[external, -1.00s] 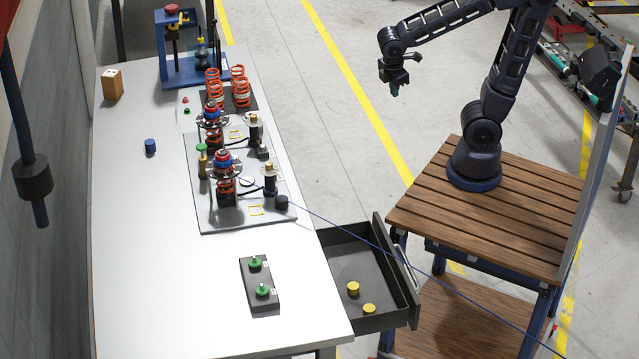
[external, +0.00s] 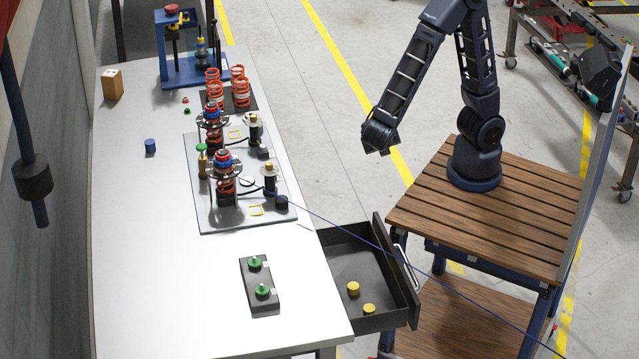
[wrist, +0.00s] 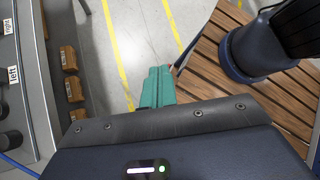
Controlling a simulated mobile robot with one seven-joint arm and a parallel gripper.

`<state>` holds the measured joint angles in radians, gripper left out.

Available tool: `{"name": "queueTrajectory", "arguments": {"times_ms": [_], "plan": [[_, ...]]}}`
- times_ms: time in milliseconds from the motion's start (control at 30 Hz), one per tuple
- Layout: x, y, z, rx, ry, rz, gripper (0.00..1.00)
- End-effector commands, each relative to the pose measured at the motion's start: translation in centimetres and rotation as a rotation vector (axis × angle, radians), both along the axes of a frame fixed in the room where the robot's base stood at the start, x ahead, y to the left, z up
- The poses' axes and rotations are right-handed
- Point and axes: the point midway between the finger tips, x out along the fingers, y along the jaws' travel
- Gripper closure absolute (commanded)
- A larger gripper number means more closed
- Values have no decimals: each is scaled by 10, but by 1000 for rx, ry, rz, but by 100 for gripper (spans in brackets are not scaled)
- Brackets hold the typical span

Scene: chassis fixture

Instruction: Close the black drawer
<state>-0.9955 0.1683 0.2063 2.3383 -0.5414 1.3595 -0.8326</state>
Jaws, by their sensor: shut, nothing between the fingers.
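The black drawer (external: 345,240) is pulled out from the right side of the workbench in the external view. Its front panel (external: 396,262) carries a light metal handle (external: 408,270) facing my base. Two yellow cylinders (external: 353,288) (external: 369,309) lie inside it. My gripper (external: 383,151) is in the air beyond the drawer, up the picture from it and apart from it. In the wrist view its teal fingers (wrist: 157,87) are together and empty. I cannot make out the drawer in the wrist view.
The white workbench (external: 150,270) holds a plate with spring assemblies (external: 205,215) and a dark block with green knobs (external: 258,284). My arm stands on a slatted wooden table (external: 430,215) close to the drawer front. A thin blue cable (external: 350,231) crosses above the drawer. Brown blocks (wrist: 75,90) show in the wrist view.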

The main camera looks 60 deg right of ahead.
Motion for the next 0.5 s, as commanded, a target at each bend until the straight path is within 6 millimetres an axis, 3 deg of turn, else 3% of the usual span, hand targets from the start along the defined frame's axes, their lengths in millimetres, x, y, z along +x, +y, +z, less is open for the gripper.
{"name": "queueTrajectory", "arguments": {"times_ms": [500], "plan": [[-82,82,-67,-381,166,571,100]]}}
